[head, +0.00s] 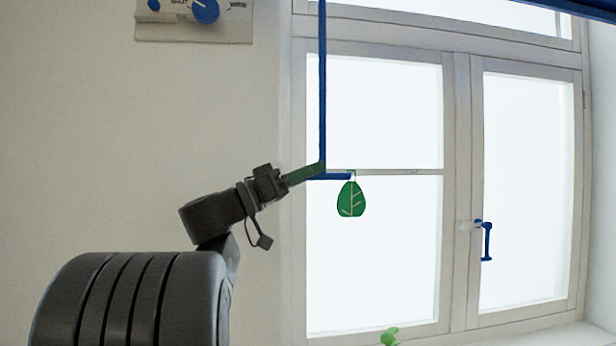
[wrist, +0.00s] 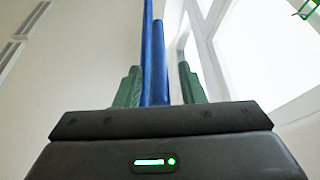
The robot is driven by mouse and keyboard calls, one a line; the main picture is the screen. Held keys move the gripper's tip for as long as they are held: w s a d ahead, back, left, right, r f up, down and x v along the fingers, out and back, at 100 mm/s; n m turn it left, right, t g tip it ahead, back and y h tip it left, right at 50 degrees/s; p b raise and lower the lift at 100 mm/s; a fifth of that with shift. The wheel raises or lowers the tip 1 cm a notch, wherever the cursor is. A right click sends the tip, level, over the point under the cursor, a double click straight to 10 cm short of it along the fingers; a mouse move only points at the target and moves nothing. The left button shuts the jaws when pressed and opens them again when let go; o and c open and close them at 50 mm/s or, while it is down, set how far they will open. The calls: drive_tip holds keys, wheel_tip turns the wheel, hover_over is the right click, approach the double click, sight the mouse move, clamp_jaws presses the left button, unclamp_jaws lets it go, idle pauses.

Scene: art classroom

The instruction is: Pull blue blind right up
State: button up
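The blue blind (head: 590,8) shows only as a dark blue edge in the top right corner of the head view. A long blue pull rod (head: 322,90) hangs straight down in front of the window, with a short blue crossbar (head: 335,177) at its lower end. My gripper (head: 318,168) has green fingers and reaches the rod's lower end. In the wrist view the rod (wrist: 156,65) stands between the two fingers (wrist: 160,88), close to the left one. A gap shows between the rod and the right finger, so the gripper looks open around it.
A green leaf-shaped tag (head: 351,199) hangs by the crossbar's right end. The window (head: 455,200) has a blue handle (head: 486,240). A wall panel with a blue knob (head: 205,10) is at the upper left. A green plant tip (head: 389,337) shows low.

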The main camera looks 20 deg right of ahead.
drive_tip(key=shift+f, duration=0.1)
drive_tip(key=shift+a+f, duration=0.15)
drive_tip(key=shift+a, duration=0.1)
drive_tip(key=b+v, duration=0.4)
drive_tip(key=v, duration=0.9)
drive_tip(key=shift+a+b, duration=0.15)
drive_tip(key=shift+b, duration=0.25)
drive_tip(key=p+x, duration=0.5)
drive_tip(key=x, duration=0.9)
drive_tip(key=shift+f, duration=0.65)
